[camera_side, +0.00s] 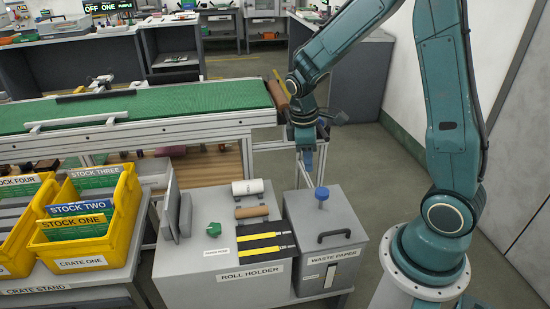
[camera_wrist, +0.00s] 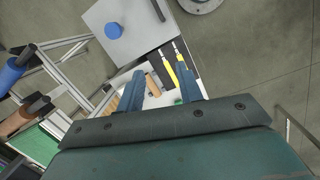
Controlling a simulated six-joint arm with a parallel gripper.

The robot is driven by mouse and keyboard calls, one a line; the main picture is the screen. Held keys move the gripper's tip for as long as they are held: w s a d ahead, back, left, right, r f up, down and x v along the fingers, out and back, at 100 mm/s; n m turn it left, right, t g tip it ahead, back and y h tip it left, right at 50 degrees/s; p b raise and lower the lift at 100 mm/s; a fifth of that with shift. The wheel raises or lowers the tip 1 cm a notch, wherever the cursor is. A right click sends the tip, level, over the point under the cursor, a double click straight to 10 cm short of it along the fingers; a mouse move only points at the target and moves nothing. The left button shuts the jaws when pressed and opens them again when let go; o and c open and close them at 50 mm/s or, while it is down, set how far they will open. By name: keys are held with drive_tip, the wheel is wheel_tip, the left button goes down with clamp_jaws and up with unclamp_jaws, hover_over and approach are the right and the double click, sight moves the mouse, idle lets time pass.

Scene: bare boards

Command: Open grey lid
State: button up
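The grey lid (camera_side: 330,221) lies flat on top of the waste paper bin (camera_side: 325,269). It carries a blue knob (camera_side: 322,194) and a black bar handle (camera_side: 335,236). In the wrist view the grey lid (camera_wrist: 130,28) is at the top, with the blue knob (camera_wrist: 113,31) on it. My gripper (camera_side: 307,170) hangs above the lid's back edge, pointing down and apart from the knob. In the wrist view my gripper (camera_wrist: 160,75) has its two blue fingers spread with nothing held between them. The knob lies beyond the fingertips in that view.
The roll holder (camera_side: 220,250) stands left of the bin, with a white roll (camera_side: 248,187), a brown roll (camera_side: 252,211) and yellow-black strips (camera_side: 266,247) on top. A green conveyor (camera_side: 150,104) runs behind. Yellow crates (camera_side: 125,215) stand at the left.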

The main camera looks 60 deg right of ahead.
wheel_tip(320, 180, up, 6)
drive_tip(key=s+a+m+t, duration=0.1)
drive_tip(key=a, duration=0.1)
drive_tip(key=shift+s+a+f, duration=0.15)
drive_tip(key=shift+s+a, duration=0.1)
drive_tip(key=shift+s, duration=0.05)
idle(0.5)
drive_tip(key=s+a+r+m+t+y, duration=0.1)
drive_tip(key=s+a+r+m+t, duration=0.3)
drive_tip(key=s+a+r, duration=0.3)
drive_tip(key=shift+s+a+r+m+t+y, duration=0.35)
drive_tip(key=shift+s+r+t, duration=0.45)
drive_tip(key=shift+s+r, duration=1.9)
drive_tip(key=shift+s+f, duration=0.25)
drive_tip(key=shift+f, duration=0.1)
